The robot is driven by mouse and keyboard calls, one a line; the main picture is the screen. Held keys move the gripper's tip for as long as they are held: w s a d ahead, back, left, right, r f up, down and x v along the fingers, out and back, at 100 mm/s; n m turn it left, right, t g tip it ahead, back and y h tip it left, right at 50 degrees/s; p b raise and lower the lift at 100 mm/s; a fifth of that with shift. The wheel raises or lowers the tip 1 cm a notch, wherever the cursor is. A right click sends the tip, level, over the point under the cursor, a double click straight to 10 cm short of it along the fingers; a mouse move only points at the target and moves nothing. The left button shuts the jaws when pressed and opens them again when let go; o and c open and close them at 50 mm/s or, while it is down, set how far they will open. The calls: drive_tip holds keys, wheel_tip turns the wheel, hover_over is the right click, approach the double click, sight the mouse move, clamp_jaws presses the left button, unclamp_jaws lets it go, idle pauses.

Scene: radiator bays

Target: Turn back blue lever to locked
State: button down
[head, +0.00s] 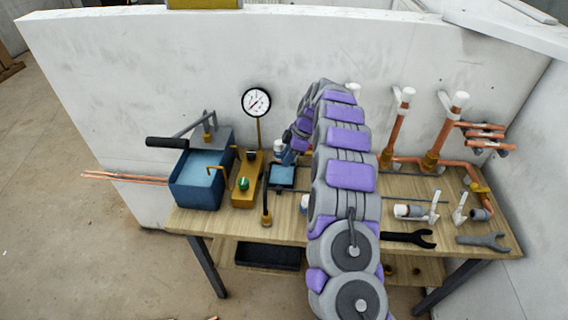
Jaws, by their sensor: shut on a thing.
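My gripper (292,147) is small in the head view, at the far end of my arm, just left of the arm's arch. It points down at a small blue part (288,157), which looks like the blue lever, and is shut on it. The fingers and most of the lever are hidden or too small to make out, so I cannot tell the lever's angle. A blue block with a dark base (282,175) sits just below the gripper on the wooden bench (290,226).
Left on the bench are a blue tank (200,190) with a black-handled pump lever (168,142), a yellow block (243,193) and a pressure gauge (256,102). Copper pipes (394,130), white valves (412,211) and wrenches (408,238) are on the right. A white wall (140,70) stands behind.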

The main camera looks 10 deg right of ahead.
drive_tip(key=shift+w+d+n, duration=0.15)
drive_tip(key=shift+d+n, duration=0.15)
drive_tip(key=shift+n, duration=0.2)
drive_tip(key=shift+r, duration=0.1)
drive_tip(key=c, duration=0.9)
unclamp_jaws()
drive_tip(key=shift+c, duration=0.2)
drive_tip(key=p+v, duration=0.1)
drive_tip(key=v, duration=0.6)
drive_tip(key=shift+d+r, duration=0.1)
drive_tip(key=shift+r, duration=0.05)
